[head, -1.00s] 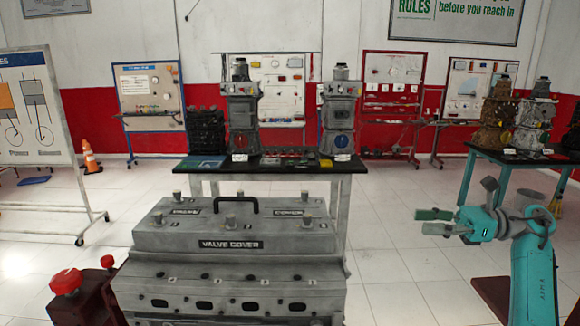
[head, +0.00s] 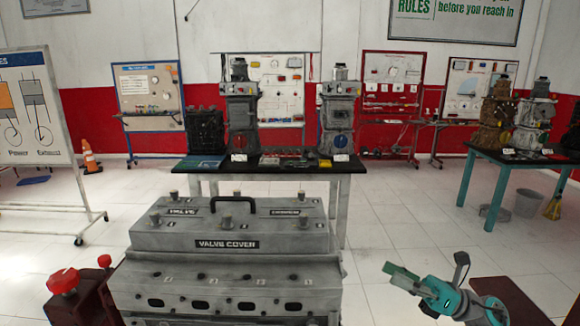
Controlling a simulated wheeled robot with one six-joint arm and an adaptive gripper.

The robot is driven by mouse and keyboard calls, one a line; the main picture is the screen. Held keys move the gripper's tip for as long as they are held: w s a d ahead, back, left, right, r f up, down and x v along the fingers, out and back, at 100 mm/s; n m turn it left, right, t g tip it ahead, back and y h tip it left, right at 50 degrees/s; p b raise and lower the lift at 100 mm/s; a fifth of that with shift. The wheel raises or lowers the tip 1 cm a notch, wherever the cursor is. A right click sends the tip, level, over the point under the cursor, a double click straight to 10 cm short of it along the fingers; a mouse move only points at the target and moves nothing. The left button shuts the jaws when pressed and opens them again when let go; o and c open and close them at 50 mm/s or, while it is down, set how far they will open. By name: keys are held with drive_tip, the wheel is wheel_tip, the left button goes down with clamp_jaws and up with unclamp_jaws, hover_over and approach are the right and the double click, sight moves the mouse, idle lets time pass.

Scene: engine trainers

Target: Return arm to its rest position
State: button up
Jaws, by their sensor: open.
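My gripper (head: 392,274) is at the lower right of the head view, to the right of the engine block and apart from it. It is open, points left, and holds nothing that I can see. The grey valve cover (head: 228,232) with its black handle sits on top of the engine block (head: 222,284) in the lower middle. Most of my teal arm is below the bottom edge of the picture.
A red knob (head: 63,281) stands on a dark red stand at the lower left. A black-topped table (head: 270,166) bears engine parts behind the block. A teal-legged table (head: 489,205) stands at the right. White floor between them is clear.

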drive_tip(key=s+a+f+m+t+h, duration=0.3)
drive_tip(key=s+f+m+t+h, duration=0.3)
drive_tip(key=s+m+t, duration=0.6)
drive_tip(key=s+a+f+m+t+h, duration=0.3)
drive_tip(key=s+f+m+t+h, duration=0.35)
drive_tip(key=m, duration=0.95)
drive_tip(key=s+f+m+g+h, duration=0.2)
drive_tip(key=s+m, duration=0.4)
drive_tip(key=s, duration=0.3)
drive_tip(key=s+d+f+m+g+h, duration=0.1)
drive_tip(key=s+f+m+g+h, duration=0.2)
drive_tip(key=s+m, duration=0.4)
drive_tip(key=s+d+f+m+g+h, duration=0.1)
drive_tip(key=s+f+m+g+h, duration=0.2)
drive_tip(key=s, duration=1)
drive_tip(key=m+h, duration=0.2)
drive_tip(key=m, duration=0.2)
drive_tip(key=shift+f, duration=0.4)
drive_tip(key=shift+s, duration=0.15)
